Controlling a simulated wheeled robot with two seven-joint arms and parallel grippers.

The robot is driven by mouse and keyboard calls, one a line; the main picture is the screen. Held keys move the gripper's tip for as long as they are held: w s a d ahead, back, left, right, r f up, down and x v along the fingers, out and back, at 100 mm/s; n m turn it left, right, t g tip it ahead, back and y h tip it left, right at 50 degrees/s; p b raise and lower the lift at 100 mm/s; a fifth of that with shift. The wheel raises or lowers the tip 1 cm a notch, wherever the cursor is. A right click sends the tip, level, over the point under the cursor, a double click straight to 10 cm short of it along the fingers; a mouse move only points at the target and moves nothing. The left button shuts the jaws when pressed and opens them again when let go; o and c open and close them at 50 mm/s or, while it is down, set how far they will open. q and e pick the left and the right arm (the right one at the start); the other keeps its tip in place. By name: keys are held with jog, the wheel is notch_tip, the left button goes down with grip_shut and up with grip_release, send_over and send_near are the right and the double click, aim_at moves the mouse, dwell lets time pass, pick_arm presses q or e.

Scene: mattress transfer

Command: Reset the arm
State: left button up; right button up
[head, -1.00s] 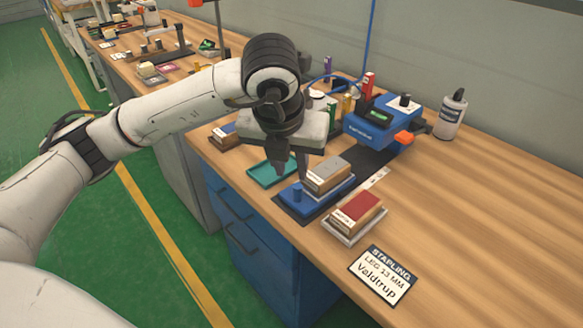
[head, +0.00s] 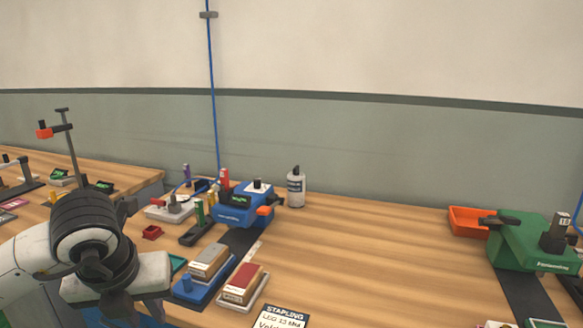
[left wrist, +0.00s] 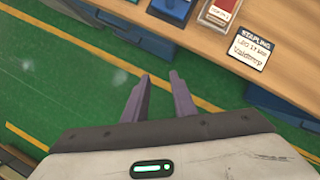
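My left gripper (left wrist: 160,77) shows in the left wrist view with its two purple-grey fingers apart and nothing between them. It points over the green floor, just off the wooden bench's front edge. My left arm (head: 85,235) fills the lower left of the head view, and its fingers are mostly hidden there. My right arm and gripper are not in view.
The wooden bench (head: 380,260) holds a blue stapling machine (head: 240,205), a grey-topped box (head: 208,262), a red-topped box (head: 242,283) and a white bottle (head: 295,188). A green machine (head: 530,243) and orange tray (head: 466,222) stand at right. The middle bench is clear.

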pick_arm(q)
jog(key=s+d+f+m+g+h, duration=0.25)
jog(key=s+d+h, duration=0.25)
jog(key=d, duration=0.6)
jog(key=s+d+f+m+g+h, duration=0.1)
jog(key=s+d+f+g+h, duration=0.2)
jog(key=s+d+h, duration=0.5)
jog(key=d+r+n+t+h, duration=0.2)
jog(key=d+r+n+h, duration=0.2)
jog(key=d+r+h, duration=0.45)
jog(key=w+a+n+t+y, duration=0.2)
jog(key=w+a+n+t, duration=0.2)
jog(key=w+n+t, duration=0.6)
jog(key=a+f+n+t+y, duration=0.6)
jog(key=a+f+n+y, duration=0.15)
jog(key=f+n, duration=0.35)
jog(key=s+a+f+n+g+y, duration=0.2)
jog(key=s+a+f+n+y, duration=0.15)
jog(key=f, duration=0.45)
jog(key=s+a+f+n+g+y, duration=0.2)
jog(key=a+f+n+y, duration=0.15)
jog(key=f, duration=0.45)
jog(key=s+a+f+n+g+y, duration=0.1)
jog(key=s+f+g, duration=0.3)
jog(key=s+f, duration=0.6)
jog(key=shift+s+n, duration=0.3)
jog(key=shift+n, duration=0.25)
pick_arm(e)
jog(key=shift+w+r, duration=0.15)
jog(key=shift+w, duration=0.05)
